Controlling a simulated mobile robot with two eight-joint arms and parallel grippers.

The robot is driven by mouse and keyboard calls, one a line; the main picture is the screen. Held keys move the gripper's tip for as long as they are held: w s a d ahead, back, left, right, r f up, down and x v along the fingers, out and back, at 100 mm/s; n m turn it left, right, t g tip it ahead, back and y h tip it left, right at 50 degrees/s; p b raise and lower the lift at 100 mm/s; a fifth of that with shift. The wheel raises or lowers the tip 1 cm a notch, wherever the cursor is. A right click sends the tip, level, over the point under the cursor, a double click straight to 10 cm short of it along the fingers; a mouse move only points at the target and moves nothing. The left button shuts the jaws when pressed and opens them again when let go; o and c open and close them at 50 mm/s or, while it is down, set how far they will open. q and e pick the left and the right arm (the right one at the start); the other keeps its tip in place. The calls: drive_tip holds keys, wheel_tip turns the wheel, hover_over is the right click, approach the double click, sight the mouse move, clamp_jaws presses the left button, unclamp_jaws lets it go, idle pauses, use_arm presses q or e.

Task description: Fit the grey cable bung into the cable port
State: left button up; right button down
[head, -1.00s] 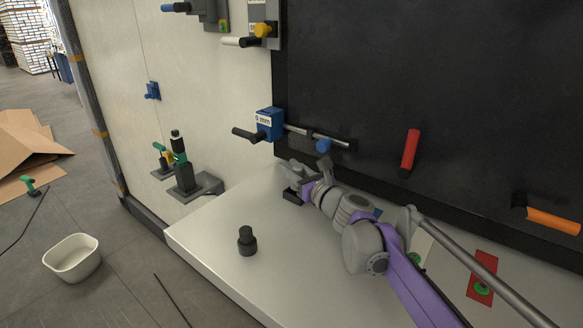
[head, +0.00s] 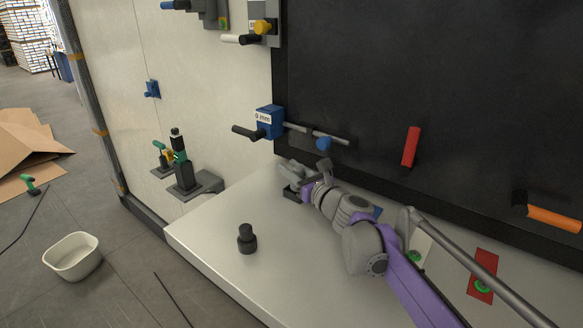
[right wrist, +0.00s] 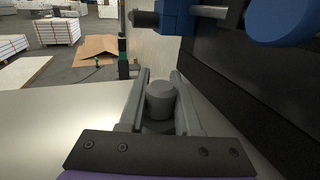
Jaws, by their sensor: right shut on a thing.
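In the head view my right gripper (head: 291,183) is low over the far part of the pale ledge, close to the dark panel. The bung is hard to make out there. I cannot pick out the cable port for sure in either view. My left gripper is not in view.
A black stepped plug (head: 247,239) stands on the pale ledge (head: 215,237). A blue gauge block (head: 269,122) with a rod and a blue knob (head: 323,143) juts out above my gripper. A red handle (head: 410,147) and an orange handle (head: 553,219) stick out from the dark panel.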

drive_tip(key=shift+f+b, duration=0.4)
drive_tip(key=shift+f, duration=0.65)
drive_tip(key=c, duration=0.5)
unclamp_jaws()
